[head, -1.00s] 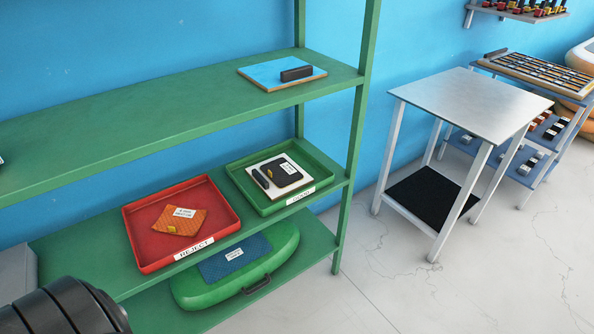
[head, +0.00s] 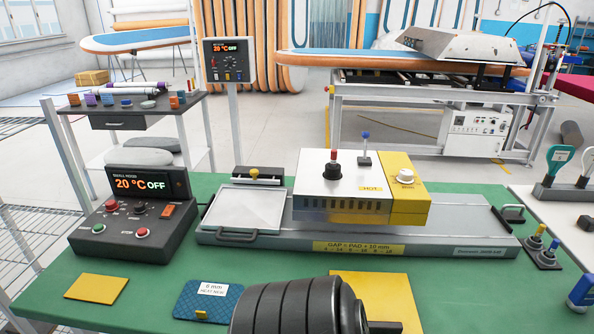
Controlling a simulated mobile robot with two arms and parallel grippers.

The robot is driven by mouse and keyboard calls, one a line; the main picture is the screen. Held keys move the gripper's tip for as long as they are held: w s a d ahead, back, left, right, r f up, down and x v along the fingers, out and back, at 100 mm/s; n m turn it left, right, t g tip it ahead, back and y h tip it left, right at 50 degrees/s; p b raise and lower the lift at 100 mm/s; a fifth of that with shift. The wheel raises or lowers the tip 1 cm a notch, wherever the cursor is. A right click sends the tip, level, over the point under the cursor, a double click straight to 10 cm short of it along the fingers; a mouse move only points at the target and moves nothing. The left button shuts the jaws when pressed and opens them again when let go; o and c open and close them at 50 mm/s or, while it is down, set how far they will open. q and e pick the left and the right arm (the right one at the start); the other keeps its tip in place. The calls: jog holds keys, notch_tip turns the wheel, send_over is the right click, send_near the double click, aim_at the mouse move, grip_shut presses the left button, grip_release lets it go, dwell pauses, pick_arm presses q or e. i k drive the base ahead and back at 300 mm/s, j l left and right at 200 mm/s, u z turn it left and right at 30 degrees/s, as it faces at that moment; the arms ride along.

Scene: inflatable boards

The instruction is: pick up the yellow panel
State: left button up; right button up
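Two flat yellow pieces lie on the green tabletop. The larger yellow panel (head: 385,292) is at the front, right of centre. My black ribbed arm part covers its left and lower area, and its near edge is out of frame. A smaller yellow piece (head: 96,289) lies flat at the front left, fully visible. I cannot tell which one the task means. Neither of my grippers shows; only the dark arm part comes in at the bottom middle, and I cannot tell which arm it belongs to.
A blue pad (head: 208,300) with a label lies between the yellow pieces. Behind are a control box (head: 135,220) reading 20 °C OFF and a grey press (head: 460,235) with a white-and-yellow head (head: 340,185) marked HOT. Small levers (head: 543,245) stand at the right.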

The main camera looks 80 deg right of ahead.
aim_at(387, 299)
jog(key=z, duration=1)
jog(key=k+l+z, duration=0.1)
jog(key=z, duration=0.4)
jog(key=l+z, duration=0.1)
jog(key=z, duration=0.85)
jog(key=l+z, duration=0.1)
jog(key=z, duration=0.4)
